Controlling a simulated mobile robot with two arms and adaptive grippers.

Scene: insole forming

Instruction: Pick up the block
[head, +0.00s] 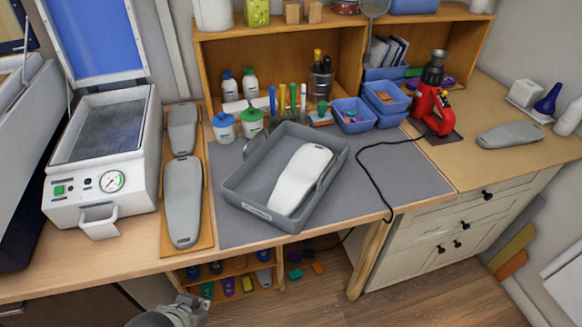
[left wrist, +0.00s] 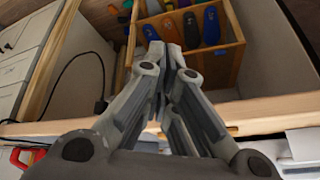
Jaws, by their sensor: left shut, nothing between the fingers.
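A white, rounded, foot-shaped block (head: 301,178) lies in a grey tray (head: 240,203) on the grey mat of the bench, leaning on the tray's right side. Two grey foot-shaped forms, one nearer (head: 183,202) and one farther (head: 182,128), lie on a wooden board at the left. My left gripper (head: 204,301) is low at the bottom of the head view, in front of the bench edge and well away from the tray. In the left wrist view its fingers (left wrist: 166,48) are together and empty. My right gripper is not in view.
A white press machine (head: 97,160) with a gauge stands at the left. A black cable (head: 375,180) crosses the mat to a red tool (head: 432,105). A low rack (left wrist: 228,65) of coloured insoles is under the bench.

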